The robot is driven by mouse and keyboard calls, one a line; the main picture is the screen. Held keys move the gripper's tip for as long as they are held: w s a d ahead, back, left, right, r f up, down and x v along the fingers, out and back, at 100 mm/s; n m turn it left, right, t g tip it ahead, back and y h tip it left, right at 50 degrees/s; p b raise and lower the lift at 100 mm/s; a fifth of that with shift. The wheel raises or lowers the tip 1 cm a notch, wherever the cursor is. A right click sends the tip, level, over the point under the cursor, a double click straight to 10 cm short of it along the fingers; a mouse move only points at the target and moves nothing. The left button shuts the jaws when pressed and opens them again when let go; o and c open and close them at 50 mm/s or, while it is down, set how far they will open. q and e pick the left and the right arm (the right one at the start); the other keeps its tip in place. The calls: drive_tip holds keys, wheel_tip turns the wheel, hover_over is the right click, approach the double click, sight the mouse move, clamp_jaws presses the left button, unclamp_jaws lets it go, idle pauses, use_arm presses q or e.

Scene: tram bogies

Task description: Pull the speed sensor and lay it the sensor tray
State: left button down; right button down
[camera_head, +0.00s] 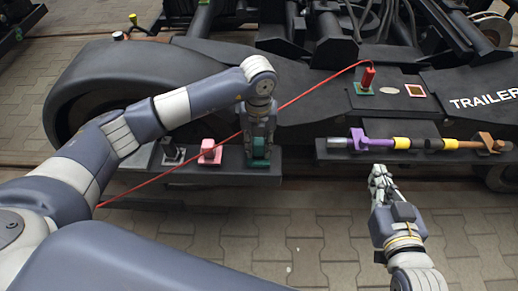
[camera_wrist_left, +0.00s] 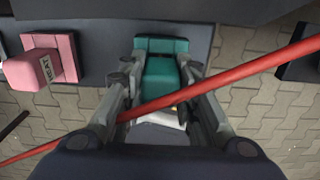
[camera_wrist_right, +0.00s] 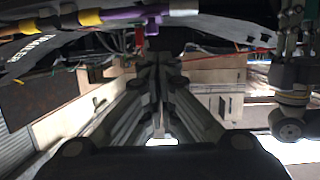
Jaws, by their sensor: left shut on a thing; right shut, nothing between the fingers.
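My left gripper (camera_head: 259,150) points down at the black side ledge, its fingers shut around a teal block (camera_wrist_left: 166,75). The block sits in or just above a teal seat on the ledge; I cannot tell which. A red cable (camera_head: 310,97) crosses in front of the block in the left wrist view (camera_wrist_left: 240,72). The cable's upper end meets a red plug (camera_head: 368,76), upright on a green-edged pad. No label shows which part is the speed sensor or the sensor tray. My right gripper (camera_head: 378,172) is shut and empty, below the right ledge.
A pink block marked RELAY (camera_wrist_left: 30,70) stands left of the teal block. A purple, yellow and brown rod assembly (camera_head: 420,143) lies along the right ledge. Paved floor (camera_head: 300,230) is open in front.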

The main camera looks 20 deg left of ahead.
sight(258, 141)
use_arm(q)
drive_tip(key=shift+r+p, duration=0.5)
drive_tip(key=shift+r, duration=0.1)
drive_tip(key=shift+r+p, duration=0.45)
drive_tip(key=shift+r, duration=0.35)
drive_tip(key=shift+r+p, duration=0.4)
drive_tip(key=shift+p, duration=0.1)
drive_tip(key=shift+r+p, duration=0.4)
drive_tip(key=shift+r, duration=0.1)
use_arm(e)
drive_tip(key=s+d+f+g+h, duration=0.1)
drive_tip(key=s+d+f+g, duration=0.1)
drive_tip(key=s+f+g, duration=0.3)
drive_tip(key=s+d+f+g+h, duration=0.1)
drive_tip(key=s+d+f+g, duration=0.2)
drive_tip(key=s, duration=0.7)
drive_tip(key=shift+d+f+m+g+h, duration=0.3)
drive_tip(key=shift+f+g, duration=0.7)
drive_tip(key=shift+f, duration=0.95)
drive_tip(key=shift+w+r, duration=0.15)
drive_tip(key=shift+w, duration=0.15)
